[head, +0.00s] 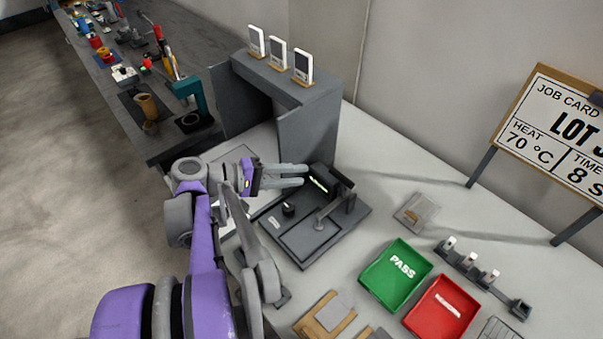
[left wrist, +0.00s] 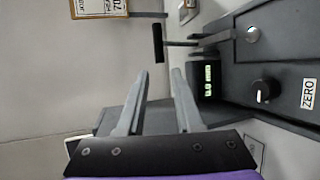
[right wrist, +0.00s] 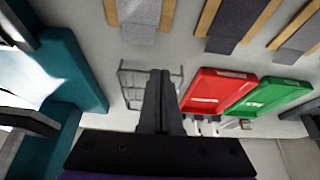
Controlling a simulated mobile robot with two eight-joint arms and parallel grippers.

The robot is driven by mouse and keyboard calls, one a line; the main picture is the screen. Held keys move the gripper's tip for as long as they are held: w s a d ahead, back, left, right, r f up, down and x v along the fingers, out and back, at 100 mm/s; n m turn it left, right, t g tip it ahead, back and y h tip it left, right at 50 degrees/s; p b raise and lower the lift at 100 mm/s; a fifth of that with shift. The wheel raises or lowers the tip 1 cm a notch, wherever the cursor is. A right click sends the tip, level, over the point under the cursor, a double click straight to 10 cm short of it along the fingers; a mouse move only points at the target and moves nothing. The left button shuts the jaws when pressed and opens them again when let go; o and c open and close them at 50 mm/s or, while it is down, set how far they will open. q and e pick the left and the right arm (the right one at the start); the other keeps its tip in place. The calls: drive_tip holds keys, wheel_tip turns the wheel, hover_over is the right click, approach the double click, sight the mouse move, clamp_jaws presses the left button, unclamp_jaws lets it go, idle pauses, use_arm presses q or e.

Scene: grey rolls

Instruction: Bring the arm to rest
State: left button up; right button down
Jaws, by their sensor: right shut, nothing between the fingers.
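My left gripper (head: 304,175) is in the head view, its two grey fingers apart with nothing between them. They point right, close to a dark instrument (head: 330,238) with a lit green display. I cannot tell whether they touch it. In the left wrist view the same gripper (left wrist: 160,72) is open and empty, with the instrument's display and knob to its right. My right gripper (right wrist: 160,73) shows in the right wrist view with its fingers together and empty. I do not make it out in the head view.
A grey shelf unit (head: 308,125) with several small white devices stands behind the instrument. A green PASS tray (head: 376,277), a red tray (head: 424,322) and a rack (head: 468,268) lie on the bench at right. In the right wrist view a teal object (right wrist: 75,70) is at left.

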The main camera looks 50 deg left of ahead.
use_arm(q)
drive_tip(key=shift+d, duration=0.1)
idle(0.4)
use_arm(e)
drive_tip(key=shift+w+r+p, duration=0.1)
drive_tip(key=shift+r+p, duration=0.4)
drive_tip(key=shift+r, duration=0.05)
drive_tip(key=shift+w+r+p, duration=0.15)
drive_tip(key=shift+r+p, duration=0.35)
drive_tip(key=shift+r, duration=0.05)
use_arm(q)
drive_tip(key=s+d+f+m+g+y+p, duration=0.1)
drive_tip(key=s+d+f+m+g+y, duration=0.1)
drive_tip(key=d+m, duration=0.5)
drive_tip(key=s+d+f+m+g+y+p, duration=0.1)
drive_tip(key=s+d+f+m+g+y, duration=0.1)
drive_tip(key=d+f+m+g+y, duration=0.2)
drive_tip(key=d+f+m+g, duration=0.1)
drive_tip(key=d+m, duration=0.2)
drive_tip(key=d, duration=0.5)
drive_tip(key=shift+f+g, duration=0.35)
drive_tip(key=shift+g, duration=0.05)
use_arm(e)
drive_tip(key=r, duration=0.3)
drive_tip(key=shift+w, duration=0.4)
